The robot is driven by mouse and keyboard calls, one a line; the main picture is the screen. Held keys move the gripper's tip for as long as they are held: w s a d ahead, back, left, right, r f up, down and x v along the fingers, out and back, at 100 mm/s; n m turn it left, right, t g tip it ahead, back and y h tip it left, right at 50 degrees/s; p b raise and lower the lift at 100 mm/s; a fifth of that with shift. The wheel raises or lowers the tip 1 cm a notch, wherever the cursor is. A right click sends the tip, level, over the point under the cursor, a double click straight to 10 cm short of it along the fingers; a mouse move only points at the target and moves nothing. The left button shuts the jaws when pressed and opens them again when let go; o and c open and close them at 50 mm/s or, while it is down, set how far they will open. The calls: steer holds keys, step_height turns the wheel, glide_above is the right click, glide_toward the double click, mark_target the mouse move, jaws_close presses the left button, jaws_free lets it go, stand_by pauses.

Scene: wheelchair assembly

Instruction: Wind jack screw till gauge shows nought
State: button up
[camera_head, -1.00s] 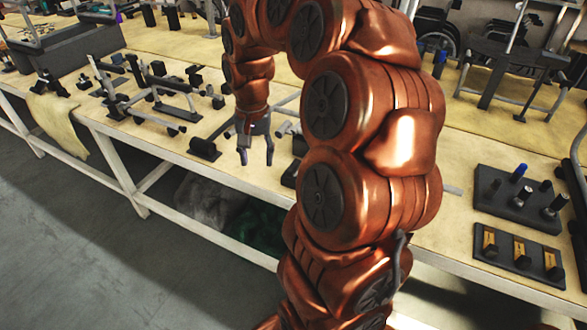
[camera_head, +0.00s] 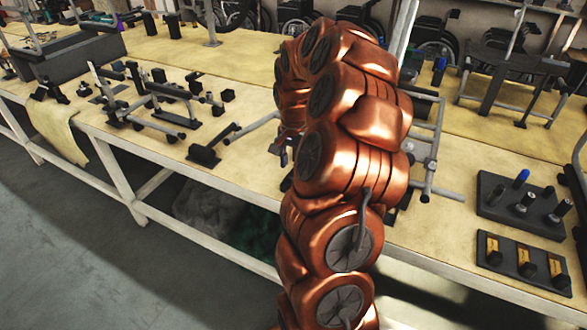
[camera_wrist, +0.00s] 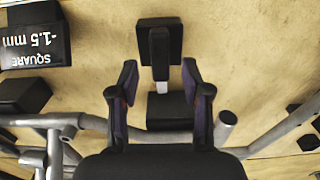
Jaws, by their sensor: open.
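In the wrist view a black display block (camera_wrist: 35,38) at the upper left reads "SQUARE" and "-1.5 mm", upside down. My gripper (camera_wrist: 160,78) is open, its two fingers apart. Between and just beyond the fingertips is a black part with a square plate (camera_wrist: 160,28) and a narrow bar with a pale end. A black block (camera_wrist: 168,111) lies lower, between the fingers. I cannot tell for certain which part is the jack screw, or whether the fingers touch anything. In the head view my arm hides most of the gripper and this part of the bench.
Grey tubes of a frame (camera_wrist: 60,120) cross the wrist view below the fingers. In the head view the frame (camera_head: 430,150) stands right of my arm. Black fixtures (camera_head: 205,155) stand to the left; a peg tray (camera_head: 520,205) and a smaller tray (camera_head: 523,262) lie at the right.

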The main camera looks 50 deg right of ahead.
steer(key=shift+f, duration=1.5)
jaws_close()
